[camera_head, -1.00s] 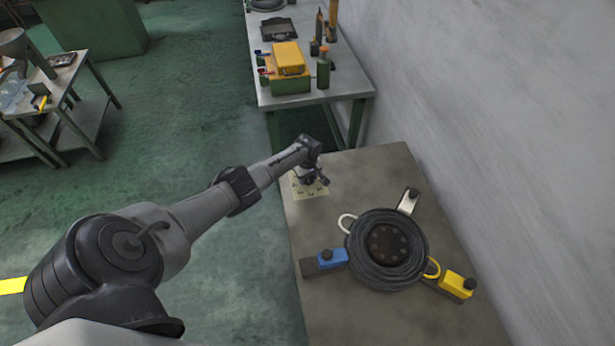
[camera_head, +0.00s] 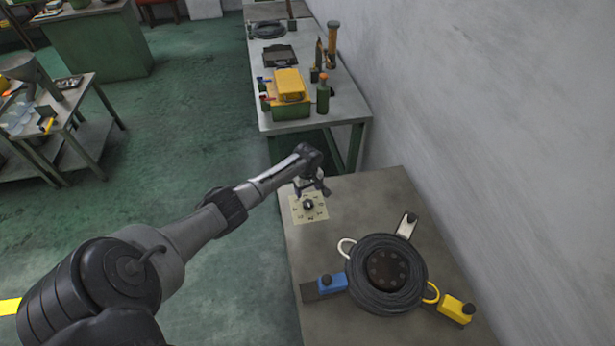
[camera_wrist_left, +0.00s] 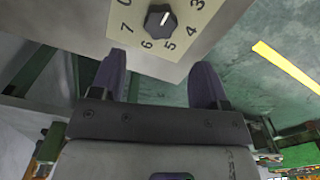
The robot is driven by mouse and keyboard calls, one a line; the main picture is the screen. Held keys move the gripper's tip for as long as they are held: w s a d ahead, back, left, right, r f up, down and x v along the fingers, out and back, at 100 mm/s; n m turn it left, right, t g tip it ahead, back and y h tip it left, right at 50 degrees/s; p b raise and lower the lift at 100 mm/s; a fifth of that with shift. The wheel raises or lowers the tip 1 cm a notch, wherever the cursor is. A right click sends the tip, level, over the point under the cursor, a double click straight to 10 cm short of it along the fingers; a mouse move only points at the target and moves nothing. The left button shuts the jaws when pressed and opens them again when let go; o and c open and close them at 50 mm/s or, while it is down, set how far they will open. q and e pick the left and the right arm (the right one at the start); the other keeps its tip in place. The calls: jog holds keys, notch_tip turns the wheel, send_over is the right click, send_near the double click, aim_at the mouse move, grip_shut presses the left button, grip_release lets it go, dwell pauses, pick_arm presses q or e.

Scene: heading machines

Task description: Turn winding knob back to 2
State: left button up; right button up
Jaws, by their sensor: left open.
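The winding knob (camera_head: 308,205) is a small black dial with a white pointer line on a cream plate (camera_head: 320,213) with numbers, at the far left corner of the near table. It also shows at the top of the wrist view (camera_wrist_left: 160,20), with 4, 5, 6 and 7 readable around it. The pointer slants up and right there; its exact number I cannot tell, as the top of the plate is cut off. My left gripper (camera_head: 315,190) is open and empty, just beyond the knob and apart from it. Its two fingers (camera_wrist_left: 160,78) show spread below the plate. My right gripper is not in view.
A black cable coil (camera_head: 386,275) lies on the near table (camera_head: 350,325), with a blue block (camera_head: 333,283), a yellow block (camera_head: 455,309) and a pale block (camera_head: 407,226) around it. A table beyond holds a yellow-topped green box (camera_head: 290,108). A wall stands right.

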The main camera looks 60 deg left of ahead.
pick_arm(q)
jog(key=shift+r, duration=2.85)
